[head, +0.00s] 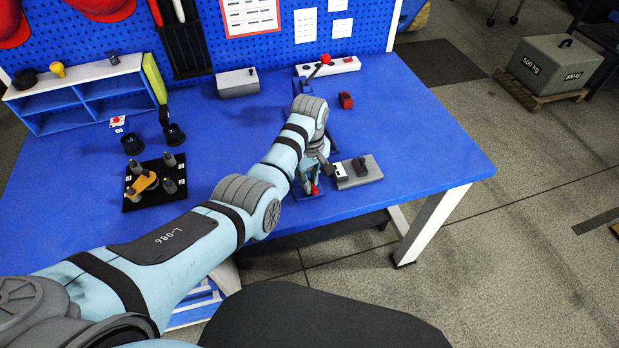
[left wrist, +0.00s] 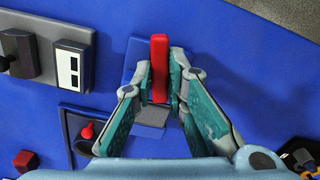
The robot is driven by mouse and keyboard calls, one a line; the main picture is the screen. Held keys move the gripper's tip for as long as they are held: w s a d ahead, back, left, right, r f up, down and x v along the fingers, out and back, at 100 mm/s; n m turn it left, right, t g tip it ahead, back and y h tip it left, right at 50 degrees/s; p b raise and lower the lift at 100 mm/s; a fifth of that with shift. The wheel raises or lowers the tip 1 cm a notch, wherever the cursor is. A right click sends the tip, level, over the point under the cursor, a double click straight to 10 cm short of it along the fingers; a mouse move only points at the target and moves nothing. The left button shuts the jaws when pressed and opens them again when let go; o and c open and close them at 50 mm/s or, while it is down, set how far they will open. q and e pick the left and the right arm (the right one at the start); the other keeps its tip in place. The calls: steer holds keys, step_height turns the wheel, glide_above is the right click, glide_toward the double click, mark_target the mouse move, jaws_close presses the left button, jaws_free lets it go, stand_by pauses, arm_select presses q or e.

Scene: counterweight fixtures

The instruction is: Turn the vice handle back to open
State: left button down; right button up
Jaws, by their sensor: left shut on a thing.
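The red vice handle (left wrist: 160,55) stands as an upright bar in the left wrist view. It is above a blue base plate (left wrist: 136,56) with a grey part (left wrist: 150,120) beneath. My left gripper (left wrist: 161,88) is shut on the handle, one fingertip on each side. In the head view my left gripper (head: 311,184) reaches down at the table's front edge. A small red end of the handle (head: 314,190) shows there, with the blue base (head: 308,197) under it. My arm hides most of the vice. My right gripper is not in view.
A grey plate fixture (head: 370,172) sits close to the right of the gripper. Behind are a red block (head: 345,100), a red-knobbed lever (head: 325,60) and a grey box (head: 237,83). A black peg tray (head: 140,199) is at left. The table's right side is clear.

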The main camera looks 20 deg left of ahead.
arm_select(q)
steer(key=shift+r+n+p, duration=0.15)
steer(key=shift+n+p, duration=0.55)
steer(key=shift+n, duration=0.5)
steer(key=n+p, duration=0.1)
steer(key=n, duration=0.2)
steer(key=n+p, duration=0.1)
steer(key=n, duration=0.3)
steer(key=shift+n, duration=2.3)
steer(key=c, duration=1.6)
jaws_free()
